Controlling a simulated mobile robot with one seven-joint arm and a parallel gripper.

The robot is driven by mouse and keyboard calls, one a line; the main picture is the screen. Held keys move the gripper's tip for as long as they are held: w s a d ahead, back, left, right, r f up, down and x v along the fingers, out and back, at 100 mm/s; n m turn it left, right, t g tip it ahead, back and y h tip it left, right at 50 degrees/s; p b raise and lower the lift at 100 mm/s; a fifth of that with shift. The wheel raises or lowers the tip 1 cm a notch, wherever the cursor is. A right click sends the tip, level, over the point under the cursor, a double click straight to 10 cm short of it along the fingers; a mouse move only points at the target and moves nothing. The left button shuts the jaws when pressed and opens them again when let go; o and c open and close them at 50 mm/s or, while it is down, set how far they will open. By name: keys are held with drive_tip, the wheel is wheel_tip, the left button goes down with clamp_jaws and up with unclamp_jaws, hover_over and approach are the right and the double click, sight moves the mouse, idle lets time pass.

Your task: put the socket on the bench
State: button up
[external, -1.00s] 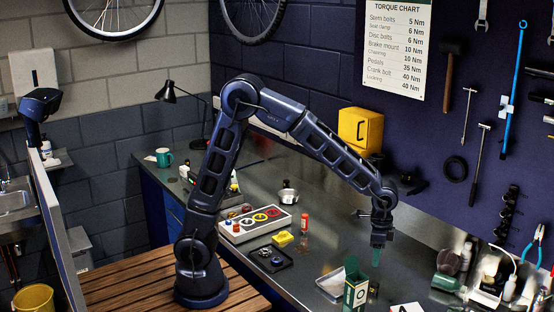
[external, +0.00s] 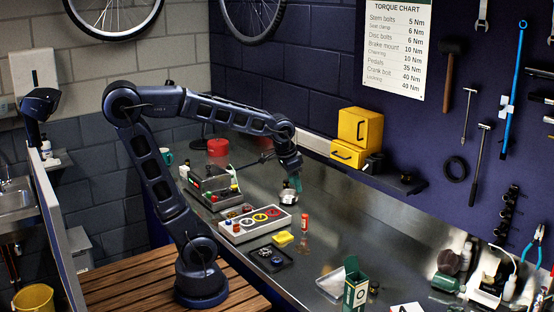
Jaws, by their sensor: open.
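I cannot surely pick out the socket. A small dark piece (external: 374,287) stands on the bench beside the green box, too small to name. The inside of the bowl is too small to read.
A green box (external: 356,288) stands in front. The bench's right middle is clear.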

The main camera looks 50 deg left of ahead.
drive_tip(key=s+a+n+t, duration=0.1)
drive_tip(key=s+a+n, duration=0.2)
drive_tip(key=s+a, duration=0.6)
drive_tip(key=shift+s+a+f+n+y, duration=0.2)
drive_tip(key=shift+s+a+n+y, duration=0.1)
drive_tip(key=shift+s, duration=0.45)
